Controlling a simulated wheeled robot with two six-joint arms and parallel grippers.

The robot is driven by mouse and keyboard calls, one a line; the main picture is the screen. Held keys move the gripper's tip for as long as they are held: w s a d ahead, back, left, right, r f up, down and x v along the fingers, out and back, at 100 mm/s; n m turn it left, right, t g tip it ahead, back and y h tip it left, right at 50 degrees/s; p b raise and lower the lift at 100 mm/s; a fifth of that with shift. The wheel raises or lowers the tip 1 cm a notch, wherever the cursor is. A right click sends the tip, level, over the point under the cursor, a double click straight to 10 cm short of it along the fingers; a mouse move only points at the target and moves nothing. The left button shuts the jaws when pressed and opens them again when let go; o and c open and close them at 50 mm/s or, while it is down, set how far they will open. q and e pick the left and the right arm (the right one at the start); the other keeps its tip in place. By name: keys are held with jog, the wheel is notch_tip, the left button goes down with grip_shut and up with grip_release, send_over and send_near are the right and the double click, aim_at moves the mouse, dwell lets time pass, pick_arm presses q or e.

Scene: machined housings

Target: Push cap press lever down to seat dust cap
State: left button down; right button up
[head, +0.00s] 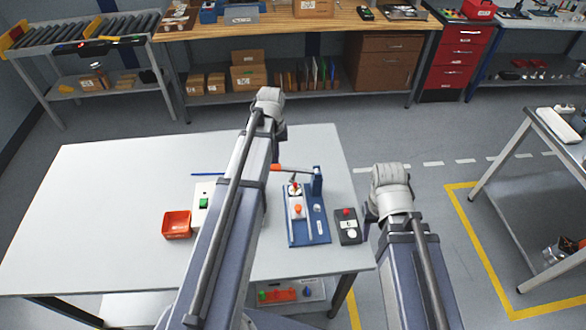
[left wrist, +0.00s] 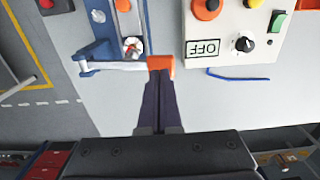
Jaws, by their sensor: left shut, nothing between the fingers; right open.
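The blue press fixture (head: 321,229) stands on the white table, with an upright blue post at its back right. Its lever's orange grip (head: 291,168) points left from the post; the silver lever arm (left wrist: 115,67) and grip (left wrist: 160,63) show in the left wrist view. A pale round part with a red mark (left wrist: 132,46) sits on the fixture near the lever; whether this is the dust cap I cannot tell. My left gripper (left wrist: 158,78) is shut and empty, its fingertips at the orange grip; contact is unclear. My left arm hides it in the head view. My right gripper is out of sight.
A white control box (left wrist: 225,25) with an OFF display, knob and green switch stands beside the fixture. An orange bin (head: 176,225) is further left. A dark box with a red button (head: 347,227) sits right of the fixture. The left table top is clear.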

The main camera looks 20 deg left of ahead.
aim_at(276, 166)
pick_arm(q)
jog(key=shift+f, duration=0.15)
jog(key=shift+f+b, duration=3)
jog(key=shift+b, duration=0.15)
notch_tip(276, 166, up, 9)
jog(key=p, duration=0.9)
jog(key=shift+r, duration=0.15)
